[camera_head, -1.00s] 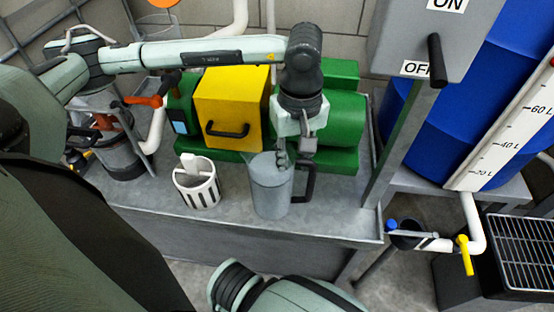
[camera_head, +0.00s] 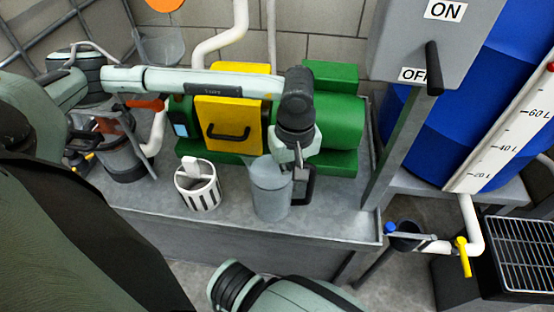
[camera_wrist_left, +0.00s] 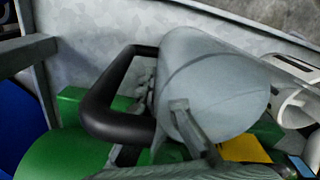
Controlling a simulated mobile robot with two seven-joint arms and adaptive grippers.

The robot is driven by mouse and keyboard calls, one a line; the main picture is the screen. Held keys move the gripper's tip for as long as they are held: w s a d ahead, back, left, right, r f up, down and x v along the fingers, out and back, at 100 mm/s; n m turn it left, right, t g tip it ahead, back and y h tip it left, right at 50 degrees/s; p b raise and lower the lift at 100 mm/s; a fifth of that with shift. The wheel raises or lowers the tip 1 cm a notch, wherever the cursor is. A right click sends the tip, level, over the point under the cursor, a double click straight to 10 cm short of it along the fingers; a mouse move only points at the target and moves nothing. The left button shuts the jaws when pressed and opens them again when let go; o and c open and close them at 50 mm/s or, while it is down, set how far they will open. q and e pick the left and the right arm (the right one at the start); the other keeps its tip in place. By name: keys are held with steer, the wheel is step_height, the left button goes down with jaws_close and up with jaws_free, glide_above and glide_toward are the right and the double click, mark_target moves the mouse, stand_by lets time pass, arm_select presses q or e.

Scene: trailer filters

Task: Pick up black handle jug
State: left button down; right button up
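The grey jug (camera_head: 270,190) with a black handle (camera_head: 307,186) stands upright on the metal bench, its handle towards the right. My left gripper (camera_head: 298,162) points down at the jug's upper right side, close to the handle. In the left wrist view, the jug (camera_wrist_left: 215,90) and its black handle loop (camera_wrist_left: 112,100) fill the middle. One finger of the left gripper (camera_wrist_left: 168,105) overlaps the jug there, and the other shows inside the handle loop. The fingers look apart; whether they touch the jug is unclear. My right gripper is out of view.
A white slotted holder (camera_head: 197,186) stands left of the jug. A green machine with a yellow panel (camera_head: 229,125) is close behind. A grey post (camera_head: 398,140) and switch box (camera_head: 437,40) stand to the right. The bench front is clear.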

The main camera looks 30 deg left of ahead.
arm_select(q)
steer(key=shift+r, duration=0.2)
stand_by(0.6)
steer(key=shift+w+r, duration=0.1)
steer(key=shift+r, duration=3.15)
steer(key=shift+r+b, duration=0.35)
steer(key=shift+r, duration=1.25)
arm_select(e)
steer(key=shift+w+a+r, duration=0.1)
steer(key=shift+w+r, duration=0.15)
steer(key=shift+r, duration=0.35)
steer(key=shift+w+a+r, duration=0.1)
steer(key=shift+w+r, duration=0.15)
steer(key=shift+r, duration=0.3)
